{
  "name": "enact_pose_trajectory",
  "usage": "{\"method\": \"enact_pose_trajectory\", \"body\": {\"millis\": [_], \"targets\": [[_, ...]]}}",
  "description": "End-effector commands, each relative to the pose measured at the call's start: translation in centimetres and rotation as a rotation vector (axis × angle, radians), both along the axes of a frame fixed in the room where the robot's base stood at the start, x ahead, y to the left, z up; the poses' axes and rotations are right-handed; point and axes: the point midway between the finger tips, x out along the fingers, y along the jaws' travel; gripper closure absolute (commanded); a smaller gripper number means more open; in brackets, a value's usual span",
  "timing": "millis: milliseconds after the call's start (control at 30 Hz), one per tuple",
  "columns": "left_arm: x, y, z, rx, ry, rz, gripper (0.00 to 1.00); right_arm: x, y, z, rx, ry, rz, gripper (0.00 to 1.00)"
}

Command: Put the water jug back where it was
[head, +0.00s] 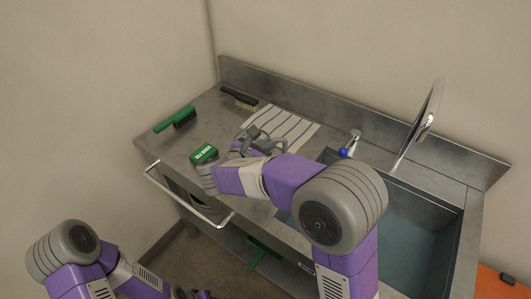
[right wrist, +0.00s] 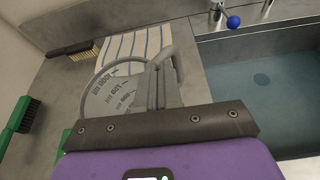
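The water jug (right wrist: 112,92) is grey with volume marks that read upside down in the right wrist view. It is close in front of my right gripper (right wrist: 162,92), whose fingers are near together at the jug's handle side and look shut on it. In the head view the right gripper (head: 254,146) is over the counter, beside the striped cloth; the jug is mostly hidden there. I cannot tell whether the jug's base touches the counter. My left gripper (head: 192,294) shows only partly at the bottom edge, and its fingers are unclear.
The metal counter (head: 152,148) holds a green brush (head: 175,118), a dark-handled brush (head: 239,97), a striped cloth (head: 285,126) and a green box (head: 204,154). A sink (head: 415,225) with a tap (head: 420,122) is at right. A rail (head: 185,200) runs along the front.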

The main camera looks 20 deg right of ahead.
Motion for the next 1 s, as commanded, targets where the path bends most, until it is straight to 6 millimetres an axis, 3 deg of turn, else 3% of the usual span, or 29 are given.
{"method": "enact_pose_trajectory", "body": {"millis": [100, 367, 567, 867, 1000], "targets": [[0.0, 0.0, -0.7, 0.000, 0.000, 0.000, 0.57, 0.0, -0.1, -1.6, -0.001, 0.001, -0.002, 1.00], [0.0, 0.0, -0.6, 0.000, 0.000, 0.000, 0.57, 0.0, 0.0, -1.5, 0.000, 0.000, -0.001, 1.00], [0.0, 0.0, -0.6, 0.000, 0.000, 0.000, 0.57, 0.0, 0.0, -1.5, 0.000, 0.000, -0.001, 0.70], [0.0, 0.0, -0.5, 0.000, 0.000, 0.000, 0.57, 0.0, 0.0, -1.4, 0.000, 0.000, 0.000, 0.70], [0.0, 0.0, -0.1, 0.000, 0.000, 0.000, 0.57, -0.8, 1.1, -0.8, 0.000, 0.000, 0.004, 0.70]]}}
